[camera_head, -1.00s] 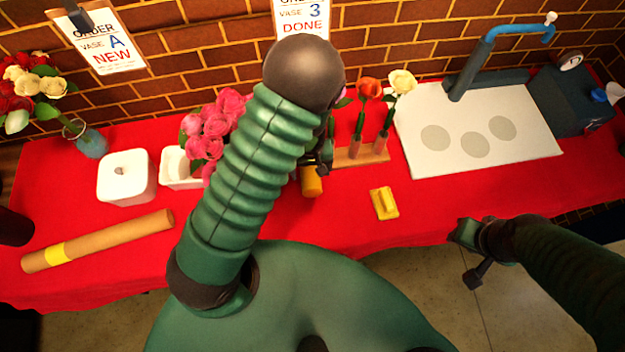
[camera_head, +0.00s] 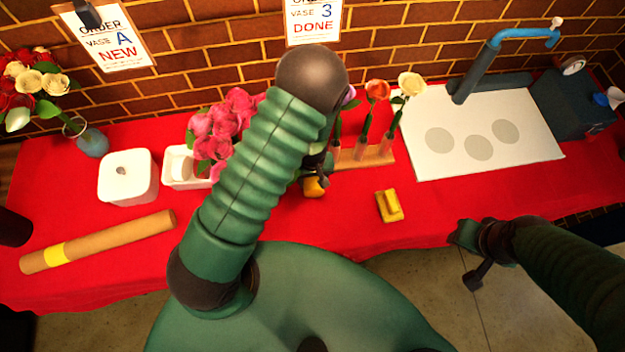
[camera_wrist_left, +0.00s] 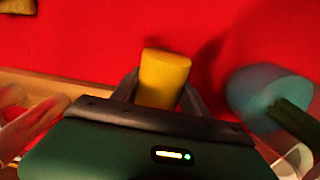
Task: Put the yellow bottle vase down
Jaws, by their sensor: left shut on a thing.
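The yellow bottle vase (camera_head: 313,188) shows only in part in the camera_head view, below the left gripper (camera_head: 319,172). My left forearm hides much of that area. In the left wrist view the yellow vase (camera_wrist_left: 165,72) sits between the two dark fingers of my left gripper (camera_wrist_left: 163,92), which is shut on it. The red cloth lies behind the vase; I cannot tell whether the vase touches it. My right gripper (camera_head: 470,258) hangs past the table's front edge, apart from the vase. Its jaw opening is unclear.
A wooden rack (camera_head: 375,157) with flowers in tubes stands right of the left gripper. A yellow block (camera_head: 389,206) lies on the red table (camera_head: 345,215). White containers (camera_head: 128,178) and pink flowers (camera_head: 222,125) are left.

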